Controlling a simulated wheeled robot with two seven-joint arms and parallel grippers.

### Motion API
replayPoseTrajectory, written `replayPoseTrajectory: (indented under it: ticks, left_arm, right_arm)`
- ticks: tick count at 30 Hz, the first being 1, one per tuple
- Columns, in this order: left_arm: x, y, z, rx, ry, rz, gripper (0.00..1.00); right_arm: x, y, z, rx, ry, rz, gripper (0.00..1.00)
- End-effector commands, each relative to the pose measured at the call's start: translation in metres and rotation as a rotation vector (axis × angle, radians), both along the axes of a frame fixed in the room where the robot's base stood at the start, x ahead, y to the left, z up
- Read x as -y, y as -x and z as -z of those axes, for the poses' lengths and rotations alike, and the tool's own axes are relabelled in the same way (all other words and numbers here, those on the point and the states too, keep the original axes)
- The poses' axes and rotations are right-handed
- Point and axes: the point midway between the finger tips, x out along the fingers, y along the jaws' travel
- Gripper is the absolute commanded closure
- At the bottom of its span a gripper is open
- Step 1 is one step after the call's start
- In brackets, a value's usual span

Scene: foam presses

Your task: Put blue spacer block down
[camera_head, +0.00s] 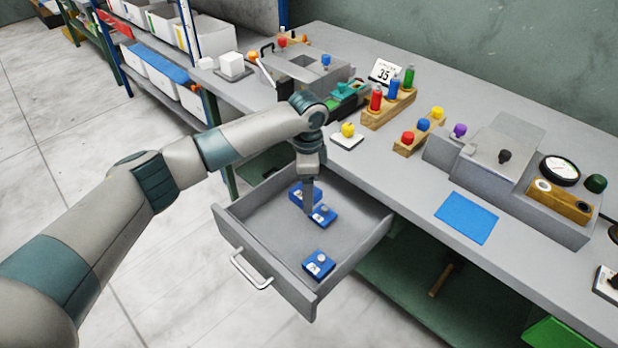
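Several small blue spacer blocks with light knobs and white labels are in the open grey drawer (232,227). One blue block (319,265) lies alone near the front right of the drawer. Another blue block (326,217) is right beside my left gripper (308,210). A third blue block (296,194) is just behind the gripper and partly hidden by it. My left gripper points straight down into the drawer. Its fingertips are too small and overlapped to tell whether they are open or hold a block. My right gripper is not in view.
The drawer's left and middle floor is bare. On the grey bench (400,185) are a blue mat (466,217), a grey press (500,155), wooden peg racks (388,110) and a yellow-knobbed block (347,131). Shelves with white bins (160,75) stand at the left.

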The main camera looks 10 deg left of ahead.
Motion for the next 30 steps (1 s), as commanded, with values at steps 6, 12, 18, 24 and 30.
replayPoseTrajectory:
  ticks: [6,12,18,24,30]
  left_arm:
    - [0.0,0.0,-0.001,0.001,0.001,-0.001,0.64]
    - [-0.004,0.002,-0.007,0.002,0.001,-0.041,0.64]
    - [-0.015,0.011,-0.021,0.003,0.001,-0.171,0.64]
    - [-0.032,0.032,-0.042,0.003,0.0,-0.377,0.64]
    - [-0.052,0.061,-0.062,0.003,-0.001,-0.603,0.64]
  right_arm:
    - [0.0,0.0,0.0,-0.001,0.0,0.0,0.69]
    - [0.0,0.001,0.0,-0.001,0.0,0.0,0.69]
    - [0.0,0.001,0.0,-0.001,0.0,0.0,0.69]
    - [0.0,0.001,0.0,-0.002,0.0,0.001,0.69]
    - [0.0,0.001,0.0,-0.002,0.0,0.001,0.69]
